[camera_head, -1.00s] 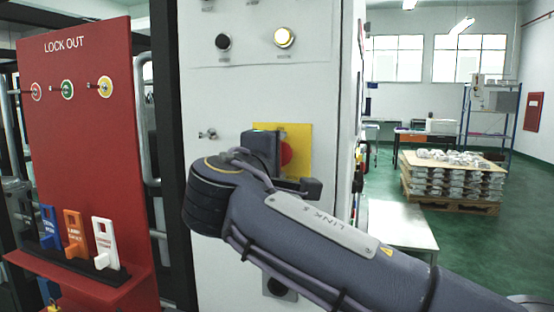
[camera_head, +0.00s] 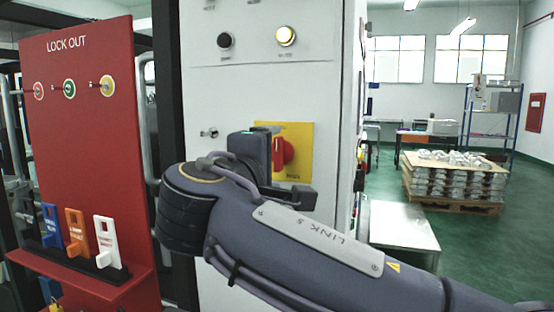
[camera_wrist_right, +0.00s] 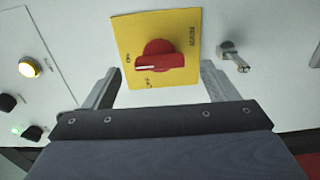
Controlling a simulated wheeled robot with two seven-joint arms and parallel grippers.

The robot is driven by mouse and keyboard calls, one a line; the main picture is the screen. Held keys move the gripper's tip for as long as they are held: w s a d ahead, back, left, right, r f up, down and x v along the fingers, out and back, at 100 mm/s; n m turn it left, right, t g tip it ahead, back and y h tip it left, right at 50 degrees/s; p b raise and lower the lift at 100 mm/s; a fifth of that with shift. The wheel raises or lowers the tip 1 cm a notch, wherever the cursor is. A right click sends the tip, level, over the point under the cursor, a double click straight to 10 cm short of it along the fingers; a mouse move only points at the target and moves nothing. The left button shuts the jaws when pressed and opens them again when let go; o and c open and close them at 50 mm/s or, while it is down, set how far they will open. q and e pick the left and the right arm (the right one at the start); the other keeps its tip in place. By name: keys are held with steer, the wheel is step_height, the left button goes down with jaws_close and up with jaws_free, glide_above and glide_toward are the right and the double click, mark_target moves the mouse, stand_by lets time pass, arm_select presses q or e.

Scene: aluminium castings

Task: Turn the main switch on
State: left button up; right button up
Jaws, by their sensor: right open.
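The main switch is a red rotary knob (camera_head: 283,152) on a yellow plate (camera_head: 303,140) on the pale cabinet front. In the right wrist view the red knob (camera_wrist_right: 160,54) shows whole, with its white mark pointing left on the yellow plate (camera_wrist_right: 183,18). Lettering surrounds it; the exact position it marks is hard to tell. My right gripper (camera_head: 285,172) is just in front of the switch and partly hides it. In the wrist view the right gripper (camera_wrist_right: 160,73) is open, one finger each side of the knob, holding nothing. My left gripper is out of view.
A key switch (camera_head: 209,133) sits beside the plate; it also shows in the wrist view (camera_wrist_right: 236,58). A yellow lamp (camera_head: 286,36) glows above. A red lockout board (camera_head: 85,140) stands left. A low table (camera_head: 405,228) and pallet (camera_head: 455,204) are at right.

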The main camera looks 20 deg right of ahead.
steer(key=v, duration=0.3)
steer(key=shift+s+a, duration=0.15)
steer(key=shift+s, duration=0.1)
